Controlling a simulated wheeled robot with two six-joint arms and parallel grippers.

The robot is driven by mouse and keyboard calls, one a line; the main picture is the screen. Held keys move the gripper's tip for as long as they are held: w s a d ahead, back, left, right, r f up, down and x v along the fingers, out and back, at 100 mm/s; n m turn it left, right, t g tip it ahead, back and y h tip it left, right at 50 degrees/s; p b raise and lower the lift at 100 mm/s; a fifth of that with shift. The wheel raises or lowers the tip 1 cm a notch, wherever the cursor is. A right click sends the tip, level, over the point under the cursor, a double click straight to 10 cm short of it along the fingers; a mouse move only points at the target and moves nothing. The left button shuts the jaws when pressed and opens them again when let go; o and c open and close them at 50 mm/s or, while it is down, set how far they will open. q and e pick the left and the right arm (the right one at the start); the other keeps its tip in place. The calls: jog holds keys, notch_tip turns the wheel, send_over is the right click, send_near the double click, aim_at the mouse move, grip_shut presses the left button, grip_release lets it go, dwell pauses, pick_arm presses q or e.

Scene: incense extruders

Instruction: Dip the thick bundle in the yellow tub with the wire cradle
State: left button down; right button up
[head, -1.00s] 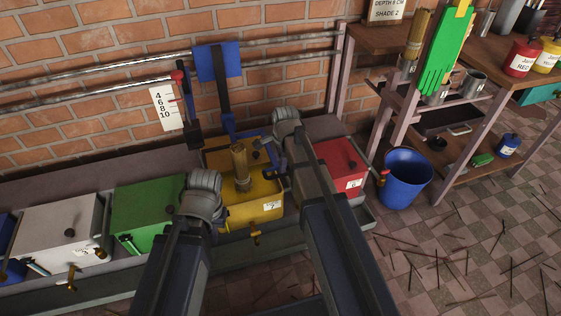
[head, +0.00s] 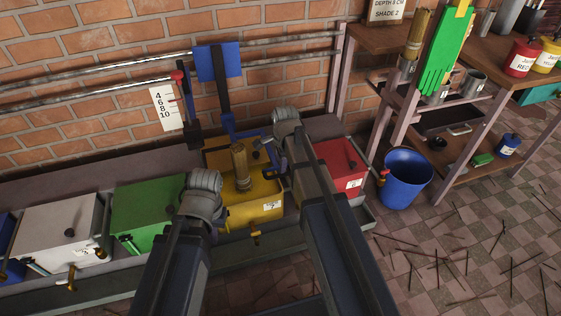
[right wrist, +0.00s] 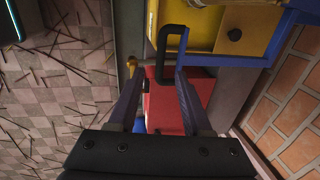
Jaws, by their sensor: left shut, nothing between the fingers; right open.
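The thick bundle (head: 240,165) of tan sticks stands upright in the yellow tub (head: 262,211), its lower end hidden inside. I cannot make out the wire cradle clearly. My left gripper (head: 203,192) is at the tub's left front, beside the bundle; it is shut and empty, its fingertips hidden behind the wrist. My right gripper (head: 275,155) is at the tub's right side. In the right wrist view my right gripper (right wrist: 158,85) is open, with a black bent handle (right wrist: 167,42) between or just beyond its fingertips. I cannot tell whether they touch.
A red tub (head: 340,165) stands right of the yellow one, green (head: 145,212) and white (head: 62,228) tubs to its left. A blue post with a red-knobbed lever (head: 178,76) and a depth scale (head: 166,108) rise behind. A blue bucket (head: 405,180) stands on the floor at right.

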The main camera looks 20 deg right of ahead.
aim_at(278, 175)
pick_arm(q)
jog(key=shift+w+a+r, duration=0.1)
jog(key=shift+w+a, duration=0.05)
jog(key=shift+w, duration=0.15)
pick_arm(e)
jog(key=shift+a+r, duration=0.1)
jog(key=shift+a, duration=0.05)
jog(key=f+b, duration=0.2)
jog(key=w+f+b, duration=0.1)
jog(key=f+b, duration=0.4)
jog(key=shift+w+f, duration=0.3)
pick_arm(q)
notch_tip(278, 175, down, 8)
jog(key=shift+r, duration=0.25)
pick_arm(e)
jog(key=shift+r, duration=0.1)
grip_shut()
dwell(0.7)
